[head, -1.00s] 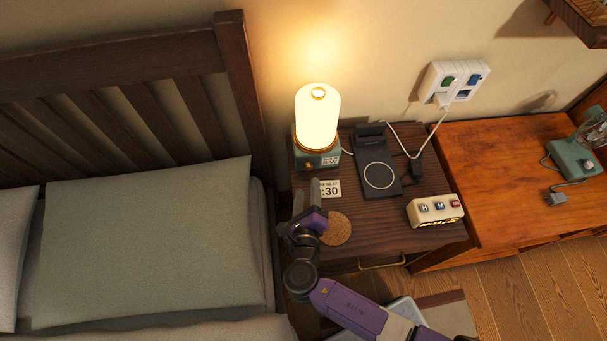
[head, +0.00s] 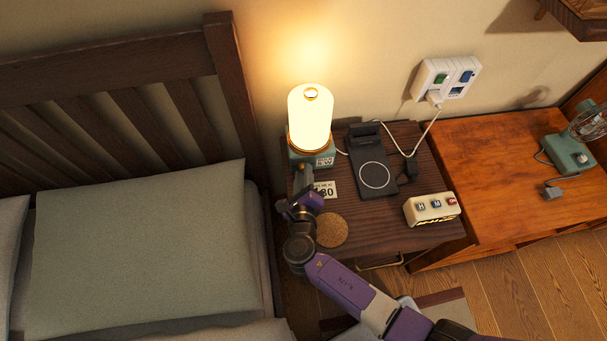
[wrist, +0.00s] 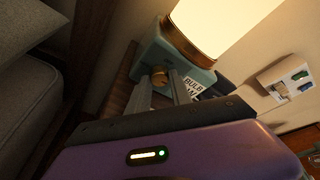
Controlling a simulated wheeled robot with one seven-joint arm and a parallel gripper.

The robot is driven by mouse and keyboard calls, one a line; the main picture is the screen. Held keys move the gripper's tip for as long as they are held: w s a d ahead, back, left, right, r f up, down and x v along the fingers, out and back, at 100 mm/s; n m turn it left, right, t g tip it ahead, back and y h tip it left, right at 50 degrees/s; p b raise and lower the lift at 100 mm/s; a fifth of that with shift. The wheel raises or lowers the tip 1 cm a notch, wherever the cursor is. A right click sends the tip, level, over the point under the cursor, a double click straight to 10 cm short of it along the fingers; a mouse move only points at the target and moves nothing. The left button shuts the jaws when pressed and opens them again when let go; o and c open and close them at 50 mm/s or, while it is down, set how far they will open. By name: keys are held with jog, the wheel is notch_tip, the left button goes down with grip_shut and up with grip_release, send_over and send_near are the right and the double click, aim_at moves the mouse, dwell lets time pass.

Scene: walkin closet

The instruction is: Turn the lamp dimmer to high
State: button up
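The lamp (head: 310,118) has a glowing white shade on a teal base (head: 304,158) and stands lit at the back left of the nightstand. In the wrist view a round brass dimmer knob (wrist: 159,76) sits on the front of the teal base (wrist: 148,55). My gripper (head: 304,170) reaches up to the base's front, and its fingers hide the knob in the head view. In the wrist view my gripper (wrist: 161,84) has its two fingers apart, with the knob between or just beyond their tips. I cannot tell whether they touch it.
A black charging stand (head: 373,172), a paper card (head: 325,190), a cork coaster (head: 331,230) and a cream button box (head: 431,208) share the nightstand. The bed (head: 140,240) is close on the left. A wall outlet (head: 446,78) with a white cable is at the back right.

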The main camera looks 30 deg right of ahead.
grip_shut()
jog(key=shift+d+m+y+p, duration=0.1)
jog(key=shift+m+y+p, duration=0.35)
jog(key=shift+m, duration=0.65)
jog(key=m+y, duration=0.1)
jog(key=m, duration=0.1)
jog(key=m+y+b, duration=0.1)
jog(key=m, duration=0.1)
jog(key=shift+s+d+f+t, duration=0.1)
jog(key=shift+d+f+t, duration=0.05)
jog(key=shift+t, duration=0.25)
jog(key=m+y+b, duration=0.1)
jog(key=m+b, duration=0.1)
jog(key=m+t+y+b, duration=0.1)
jog(key=m+b, duration=0.1)
jog(key=b, duration=0.1)
jog(key=shift+d+f+y+b, duration=0.1)
jog(key=shift+f+y+b, duration=0.15)
jog(key=shift+b, duration=0.1)
jog(key=m+b, duration=0.2)
jog(key=b, duration=0.1)
jog(key=shift+r+m+t+y, duration=0.2)
jog(key=shift+m+t+y, duration=0.2)
jog(key=o, duration=0.8)
grip_release()
